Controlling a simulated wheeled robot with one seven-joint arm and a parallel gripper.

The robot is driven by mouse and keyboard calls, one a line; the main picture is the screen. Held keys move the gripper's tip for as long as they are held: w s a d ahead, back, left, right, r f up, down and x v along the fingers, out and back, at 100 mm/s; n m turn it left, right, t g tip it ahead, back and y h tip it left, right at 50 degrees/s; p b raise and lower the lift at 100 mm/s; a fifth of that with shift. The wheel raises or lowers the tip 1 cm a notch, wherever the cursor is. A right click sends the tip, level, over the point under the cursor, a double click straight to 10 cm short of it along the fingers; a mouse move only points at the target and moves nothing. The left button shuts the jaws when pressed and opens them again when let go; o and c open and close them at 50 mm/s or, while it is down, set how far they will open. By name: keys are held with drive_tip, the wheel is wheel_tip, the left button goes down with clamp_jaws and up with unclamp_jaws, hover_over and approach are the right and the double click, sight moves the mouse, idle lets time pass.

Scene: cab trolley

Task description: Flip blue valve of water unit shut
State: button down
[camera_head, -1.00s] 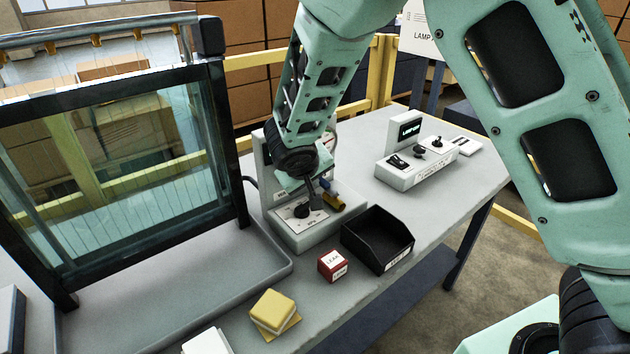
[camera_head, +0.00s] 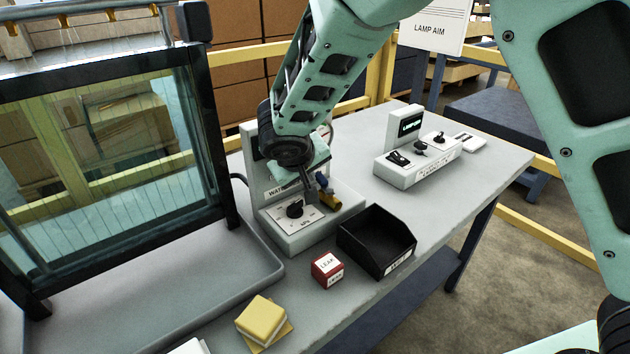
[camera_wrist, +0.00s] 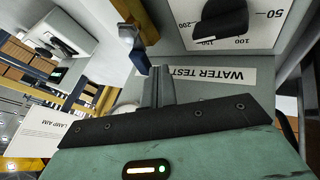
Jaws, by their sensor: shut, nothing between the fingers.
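The water unit (camera_head: 294,238) is a white box on the bench with a black knob (camera_head: 295,208) on its sloped top. A brass valve (camera_head: 330,201) with a blue lever (camera_head: 321,180) sits on its right side. In the wrist view the blue lever (camera_wrist: 140,62) sticks out from the brass valve (camera_wrist: 127,33), just left of the fingertips. My gripper (camera_head: 309,193) is shut and empty, between the knob and the valve. The fingers (camera_wrist: 158,72) are close to the lever; I cannot tell if they touch it. My wrist hides part of the unit's upright panel.
A black open bin (camera_head: 362,246) stands right of the unit, with a red cube (camera_head: 327,270) in front. A yellow block (camera_head: 262,318) lies nearer. The lamp unit (camera_head: 405,177) stands farther back.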

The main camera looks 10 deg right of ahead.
drive_tip(key=shift+w+d+f+b, duration=0.15)
drive_tip(key=shift+w+d+b, duration=0.2)
drive_tip(key=shift+b, duration=0.45)
drive_tip(key=shift+w+d+b, duration=0.1)
drive_tip(key=shift+d+b, duration=0.05)
drive_tip(key=shift+b, duration=0.15)
drive_tip(key=shift+r, duration=0.2)
drive_tip(key=v, duration=1.7)
drive_tip(key=shift+r, duration=0.1)
